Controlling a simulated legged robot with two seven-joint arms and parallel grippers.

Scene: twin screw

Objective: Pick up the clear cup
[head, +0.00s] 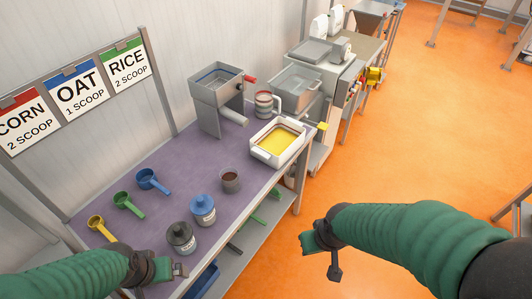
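The clear cup (231,181) stands upright on the purple table top, right of the middle, and looks dark brown inside. My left gripper (180,270) is at the table's front edge, left of and nearer than the cup, beside the black-lidded jar. Its fingers are small and partly hidden, so its opening is unclear. My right gripper (322,256) is off the table's right side, over the orange floor, apart from the cup. Its fingers look spread with nothing between them.
A blue-lidded jar (203,210) and black-lidded jar (181,238) stand left of the cup. Yellow (96,222), green (122,199) and blue (147,179) scoops lie farther left. A white tray (262,152) with yellow contents, a handled container (264,104) and a grey hopper (217,88) are behind.

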